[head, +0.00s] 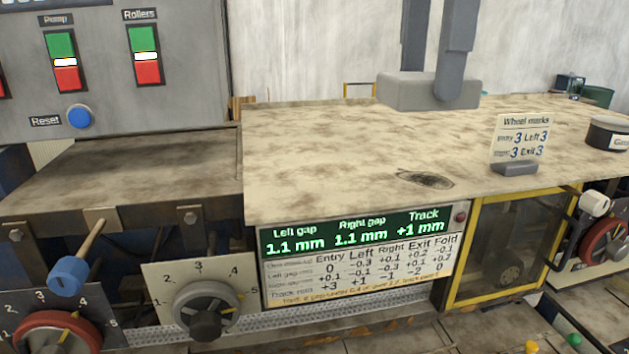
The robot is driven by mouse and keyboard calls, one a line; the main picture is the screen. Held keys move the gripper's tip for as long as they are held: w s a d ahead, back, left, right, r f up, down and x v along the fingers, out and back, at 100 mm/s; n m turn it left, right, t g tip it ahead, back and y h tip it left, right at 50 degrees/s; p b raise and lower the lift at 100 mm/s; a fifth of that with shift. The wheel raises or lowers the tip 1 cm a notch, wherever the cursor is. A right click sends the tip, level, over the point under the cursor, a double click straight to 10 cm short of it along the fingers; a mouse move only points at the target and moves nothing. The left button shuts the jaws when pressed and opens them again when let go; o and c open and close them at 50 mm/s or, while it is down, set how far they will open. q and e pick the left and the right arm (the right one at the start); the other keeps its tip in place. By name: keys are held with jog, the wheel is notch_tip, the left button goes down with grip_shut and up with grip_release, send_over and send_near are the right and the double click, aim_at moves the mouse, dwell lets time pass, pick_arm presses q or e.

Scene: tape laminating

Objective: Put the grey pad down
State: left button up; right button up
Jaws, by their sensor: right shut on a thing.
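The grey pad (398,91) is a flat block with rounded edges, at the far edge of the pale, stained worktop (310,165). My right gripper (436,88) comes down from the top of the picture. It is shut on the pad, with one finger in front of it and the other behind. The pad is level and overlaps the worktop's back edge in the picture. I cannot tell whether it touches the surface or hangs above it. My left gripper is not in view.
A wheel marks card (520,140) on a grey stand and a dark round tin (608,134) stand at the right. A dark oval mark (425,180) is on the worktop; its left and middle are clear. Dials, a gap display (350,235) and a yellow-framed door (505,250) are in front.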

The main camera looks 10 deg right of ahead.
jog(key=shift+s, duration=0.1)
jog(key=shift+w+a+f, duration=0.25)
jog(key=shift+a+f, duration=0.05)
jog(key=shift+a, duration=0.05)
jog(key=w+a+f+p, duration=0.1)
jog(key=a+f, duration=0.1)
jog(key=a, duration=0.1)
jog(key=w+a+f+p, duration=0.1)
jog(key=w+a, duration=0.1)
jog(key=a, duration=0.1)
jog(key=w+a+f+p, duration=0.1)
jog(key=w+a+f, duration=0.1)
jog(key=shift+w+a+f, duration=0.2)
jog(key=shift+a+f, duration=0.15)
jog(key=shift+a, duration=0.05)
jog(key=shift+w+a+f, duration=0.1)
jog(key=shift+a+f, duration=0.2)
jog(key=shift+f, duration=0.05)
jog(key=shift+d+f, duration=0.1)
